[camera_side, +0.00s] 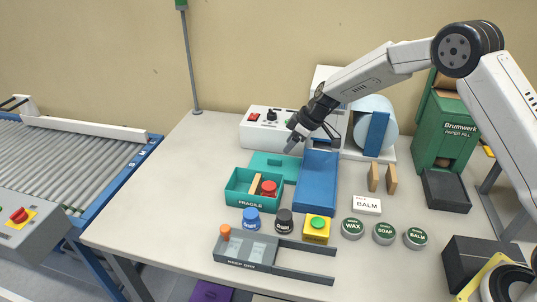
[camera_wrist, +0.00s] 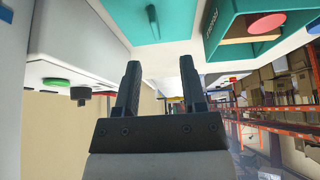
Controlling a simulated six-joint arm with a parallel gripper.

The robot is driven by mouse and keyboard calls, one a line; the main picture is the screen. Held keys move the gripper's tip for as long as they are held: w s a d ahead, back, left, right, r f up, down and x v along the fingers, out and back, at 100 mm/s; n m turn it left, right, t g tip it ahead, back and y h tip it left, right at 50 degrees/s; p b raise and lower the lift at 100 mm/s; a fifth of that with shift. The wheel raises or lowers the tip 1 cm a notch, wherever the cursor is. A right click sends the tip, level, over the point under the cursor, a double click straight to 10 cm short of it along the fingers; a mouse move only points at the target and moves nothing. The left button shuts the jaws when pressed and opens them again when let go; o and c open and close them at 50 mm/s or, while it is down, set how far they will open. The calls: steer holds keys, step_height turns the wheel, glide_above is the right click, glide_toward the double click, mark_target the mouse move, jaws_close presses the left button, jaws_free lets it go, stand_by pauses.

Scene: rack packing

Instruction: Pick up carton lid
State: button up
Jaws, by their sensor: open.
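The carton lid (camera_side: 268,161), a flat teal panel, lies behind the teal carton (camera_side: 239,199) marked FRAGILE. In the wrist view the lid (camera_wrist: 178,12) is at the top, with a raised teal grip bar (camera_wrist: 153,22) on it. The carton stands open, holding a red-topped jar (camera_side: 269,187) and a wooden divider (camera_side: 255,184). My gripper (camera_side: 291,148) is open and empty, above and near the lid's back right corner. In the wrist view its two fingers (camera_wrist: 160,66) are apart with nothing between them. I cannot tell the exact height over the lid.
A blue tray (camera_side: 318,184) stands right of the lid and carton. A white machine with knobs (camera_side: 262,128) stands close behind. Several jars, a BALM box (camera_side: 367,205) and a grey rack (camera_side: 250,257) are nearer the front. The table's left side is clear.

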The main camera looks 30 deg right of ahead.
mark_target(276, 159)
steer(key=shift+w+f, duration=0.1)
steer(key=shift+w, duration=0.2)
steer(key=shift+a+f, duration=0.1)
steer(key=shift+x, duration=1.2)
steer(key=shift+w, duration=0.1)
steer(key=shift+x, duration=2.55)
jaws_close()
